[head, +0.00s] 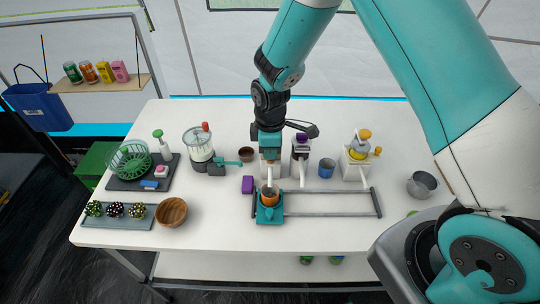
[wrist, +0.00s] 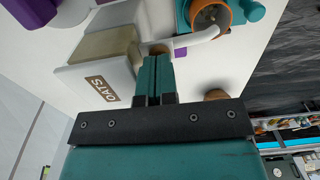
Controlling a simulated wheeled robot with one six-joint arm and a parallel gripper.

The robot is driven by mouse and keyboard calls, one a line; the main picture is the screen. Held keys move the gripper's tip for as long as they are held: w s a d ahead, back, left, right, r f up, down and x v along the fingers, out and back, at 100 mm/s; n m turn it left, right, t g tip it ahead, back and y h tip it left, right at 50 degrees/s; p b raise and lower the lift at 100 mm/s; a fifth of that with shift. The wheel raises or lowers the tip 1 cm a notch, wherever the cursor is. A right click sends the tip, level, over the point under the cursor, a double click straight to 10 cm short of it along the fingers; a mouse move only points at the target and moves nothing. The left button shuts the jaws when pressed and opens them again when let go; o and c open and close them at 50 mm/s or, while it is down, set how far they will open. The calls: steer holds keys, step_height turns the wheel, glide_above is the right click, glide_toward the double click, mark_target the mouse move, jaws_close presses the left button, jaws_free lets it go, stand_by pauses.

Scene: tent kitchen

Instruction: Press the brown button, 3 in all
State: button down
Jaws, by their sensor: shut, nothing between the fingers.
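My gripper (head: 270,150) is shut and empty, pointing down over the dispenser labelled OATS. In the wrist view its teal fingertips (wrist: 158,62) are together at the brown button (wrist: 158,47) on top of the dispenser (wrist: 105,55). The fingertips cover part of the button; I cannot tell whether they touch or push it. In the head view my gripper hides the button, and the white dispenser body (head: 270,170) shows below. Its white spout (wrist: 198,38) reaches over an orange cup (head: 269,197), which stands in a teal carriage (head: 266,215).
The carriage sits at the left end of a grey rail frame (head: 330,215). To the right stand a purple-topped dispenser (head: 300,150), a blue mug (head: 326,168) and a yellow-topped dispenser (head: 357,155). A blender (head: 201,146) and purple block (head: 248,184) are left. The front table strip is clear.

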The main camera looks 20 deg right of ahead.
steer(key=shift+r, duration=0.35)
steer(key=shift+f+b, duration=0.55)
steer(key=shift+f, duration=0.4)
steer(key=shift+r, duration=0.15)
stand_by(0.3)
steer(key=shift+r+p, duration=0.7)
steer(key=shift+r, duration=0.05)
steer(key=shift+f+b, duration=0.55)
steer(key=shift+f, duration=0.25)
stand_by(0.4)
steer(key=shift+r+p, duration=0.65)
steer(key=shift+r, duration=0.15)
step_height(320, 180, up, 6)
steer(key=p, duration=0.4)
steer(key=shift+p, duration=0.4)
